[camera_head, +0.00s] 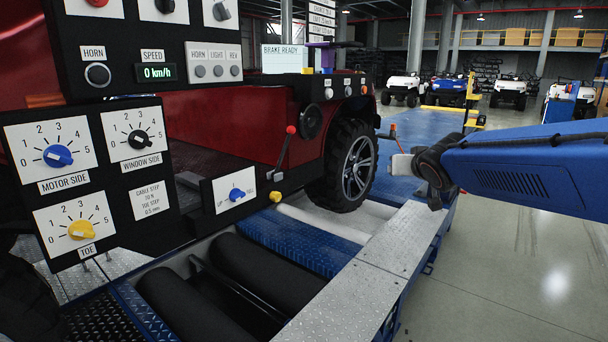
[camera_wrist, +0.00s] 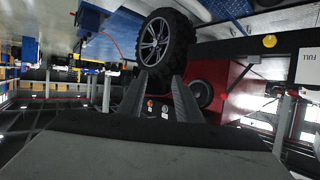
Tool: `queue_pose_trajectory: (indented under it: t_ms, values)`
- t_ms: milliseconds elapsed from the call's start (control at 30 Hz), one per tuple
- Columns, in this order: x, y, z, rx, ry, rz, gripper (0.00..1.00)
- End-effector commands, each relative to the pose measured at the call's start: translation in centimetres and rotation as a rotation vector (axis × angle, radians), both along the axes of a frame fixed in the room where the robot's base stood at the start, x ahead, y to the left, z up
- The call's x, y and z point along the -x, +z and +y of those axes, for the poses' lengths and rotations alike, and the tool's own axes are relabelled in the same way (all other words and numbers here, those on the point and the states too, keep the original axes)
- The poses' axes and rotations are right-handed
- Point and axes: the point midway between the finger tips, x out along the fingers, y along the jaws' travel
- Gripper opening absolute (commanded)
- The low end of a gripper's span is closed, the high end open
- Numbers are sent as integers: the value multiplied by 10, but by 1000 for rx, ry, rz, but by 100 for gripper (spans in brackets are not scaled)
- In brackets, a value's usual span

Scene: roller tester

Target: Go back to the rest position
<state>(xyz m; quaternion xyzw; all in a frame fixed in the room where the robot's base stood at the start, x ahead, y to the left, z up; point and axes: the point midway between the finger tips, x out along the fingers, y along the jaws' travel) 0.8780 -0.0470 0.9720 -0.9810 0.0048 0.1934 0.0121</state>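My blue arm (camera_head: 530,172) reaches in from the right in the head view. Its dark wrist joint (camera_head: 435,165) is in front of the walkway, right of the vehicle's wheel. The fingers are not clear in the head view. In the wrist view my gripper (camera_wrist: 159,77) has two dark fingers spread apart with nothing between them. The front wheel (camera_head: 350,165) of the dark red vehicle (camera_head: 225,122) is on the blue tester, and it shows beyond the fingertips in the wrist view (camera_wrist: 165,38). The wrist picture is turned.
Dial panels (camera_head: 90,180) and a lever (camera_head: 285,150) stand at the left. Black rollers (camera_head: 265,270) lie in the tester bed beside a metal-plate edge (camera_head: 350,300). Grey floor (camera_head: 510,265) at right is clear. White carts (camera_head: 405,88) are parked far back.

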Motion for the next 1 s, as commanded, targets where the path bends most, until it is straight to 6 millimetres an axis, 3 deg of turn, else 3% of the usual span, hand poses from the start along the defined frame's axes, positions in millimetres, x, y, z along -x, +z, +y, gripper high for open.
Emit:
queue_pose_trajectory:
  t_ms: [100, 333, 500, 700, 833, 1000]
  values:
    - [53, -22, -21, 23, -55, 92, 31]
    - [160, -80, -44, 50, -107, 306, 31]
    - [243, -127, -47, 51, -99, 474, 31]
    - [332, -179, -36, 36, -41, 654, 31]
    - [369, -199, -28, 24, -2, 727, 31]
    - [388, -210, -23, 18, 23, 767, 31]
